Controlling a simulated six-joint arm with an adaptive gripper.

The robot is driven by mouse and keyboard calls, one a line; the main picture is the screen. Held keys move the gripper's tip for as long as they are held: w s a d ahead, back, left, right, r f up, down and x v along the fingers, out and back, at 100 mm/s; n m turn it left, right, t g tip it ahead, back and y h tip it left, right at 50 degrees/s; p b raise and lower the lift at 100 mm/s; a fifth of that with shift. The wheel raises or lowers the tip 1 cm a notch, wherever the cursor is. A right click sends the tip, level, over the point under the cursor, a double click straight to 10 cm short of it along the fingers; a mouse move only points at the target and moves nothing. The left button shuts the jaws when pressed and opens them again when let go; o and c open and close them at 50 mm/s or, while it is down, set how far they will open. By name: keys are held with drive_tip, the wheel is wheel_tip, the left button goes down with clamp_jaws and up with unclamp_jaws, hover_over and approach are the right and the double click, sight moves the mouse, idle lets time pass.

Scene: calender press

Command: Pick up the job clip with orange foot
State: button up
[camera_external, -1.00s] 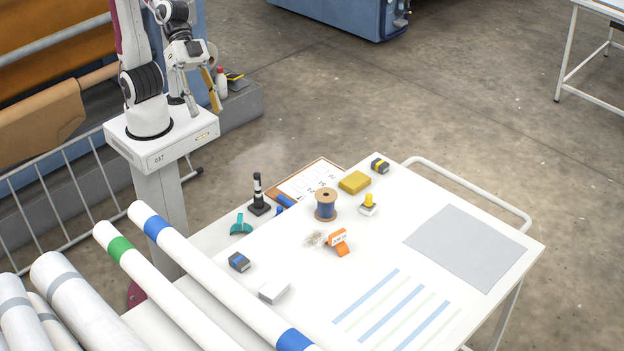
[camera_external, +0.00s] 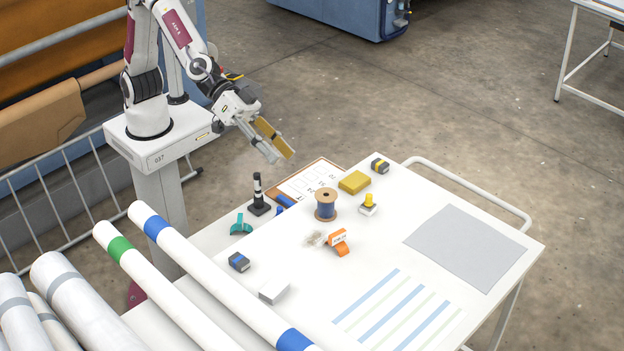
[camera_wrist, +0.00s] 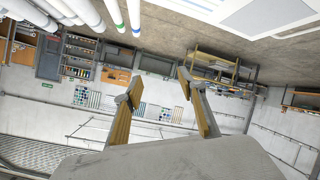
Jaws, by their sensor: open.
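The job clip with the orange foot (camera_external: 341,249) lies on the white table near its middle, with a white label on its orange upper part. My gripper (camera_external: 281,156) is open and empty, in the air above and beyond the table's far left edge, well apart from the clip. In the wrist view my gripper (camera_wrist: 158,86) shows two yellow-faced fingers spread wide with nothing between them. The clip cannot be made out in the wrist view.
A spool (camera_external: 326,205) and a pale tangle (camera_external: 314,239) are close to the clip. A teal clip (camera_external: 241,226), a black-and-white post (camera_external: 258,196), a yellow block (camera_external: 355,182) and a yellow-knobbed stamp (camera_external: 368,206) stand around. White rolls (camera_external: 215,285) flank the left side.

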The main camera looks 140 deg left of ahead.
drive_tip(key=w+a+f+n+y, duration=0.2)
drive_tip(key=w+a+f+y, duration=0.15)
drive_tip(key=w+f, duration=0.3)
drive_tip(key=n+g+y, duration=0.6)
drive_tip(key=g+y, duration=0.1)
drive_tip(key=g, duration=0.1)
approach(337, 239)
drive_tip(key=a+f, duration=0.2)
drive_tip(key=shift+s+a, duration=0.3)
drive_tip(key=shift+w+a+f+m, duration=0.15)
drive_tip(key=shift+w+a+f, duration=0.15)
drive_tip(key=shift+a, duration=0.2)
drive_tip(key=shift+w+a+f+m, duration=0.2)
drive_tip(key=shift+a+f, duration=0.1)
drive_tip(key=shift+a, duration=0.25)
